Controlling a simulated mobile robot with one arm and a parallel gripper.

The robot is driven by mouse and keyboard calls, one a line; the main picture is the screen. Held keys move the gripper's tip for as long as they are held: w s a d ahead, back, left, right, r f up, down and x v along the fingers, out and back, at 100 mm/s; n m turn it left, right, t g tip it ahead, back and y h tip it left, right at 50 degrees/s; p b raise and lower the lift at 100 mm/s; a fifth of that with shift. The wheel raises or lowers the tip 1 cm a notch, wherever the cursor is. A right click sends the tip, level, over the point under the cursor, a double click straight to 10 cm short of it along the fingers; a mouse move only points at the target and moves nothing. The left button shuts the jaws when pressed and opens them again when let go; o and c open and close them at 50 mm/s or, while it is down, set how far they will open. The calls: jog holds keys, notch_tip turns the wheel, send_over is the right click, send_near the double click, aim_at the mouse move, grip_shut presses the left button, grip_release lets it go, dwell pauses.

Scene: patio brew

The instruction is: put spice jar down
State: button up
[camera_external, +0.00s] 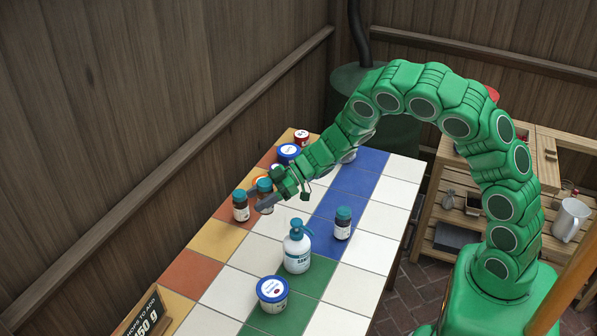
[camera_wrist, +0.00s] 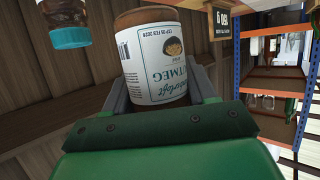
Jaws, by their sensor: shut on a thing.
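My gripper (camera_external: 267,198) is shut on a brown spice jar with a teal lid (camera_external: 264,185). In the wrist view the jar (camera_wrist: 158,60) sits between the two grey fingers (camera_wrist: 160,92), and its white label reads NUTMEG. In the outside view a finger crosses in front of its body. I cannot tell whether its base touches the tiles. A similar jar (camera_external: 240,207) stands just left of it on the tiled table (camera_external: 251,255). A third teal-lidded jar (camera_external: 342,225) stands on the blue tiles to the right.
A white pump bottle (camera_external: 297,250) and a blue-lidded tub (camera_external: 272,294) stand nearer the front. More tubs and jars (camera_external: 288,153) crowd the back left behind my gripper. A dark sign (camera_external: 143,315) is at the front left. White tiles between are clear.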

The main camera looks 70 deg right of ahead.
jog(key=shift+w+a+f+m+t+h, duration=0.15)
jog(key=shift+w+a+m+t+h, duration=0.15)
jog(key=shift+w+a+m, duration=0.2)
jog(key=shift+f, duration=5)
jog(key=shift+f, duration=0.1)
jog(key=o, duration=1.1)
jog(key=shift+s+d+r, duration=0.15)
jog(key=shift+d+r, duration=0.05)
jog(key=v, duration=1.1)
jog(key=shift+s, duration=0.2)
jog(key=shift+d+r, duration=0.15)
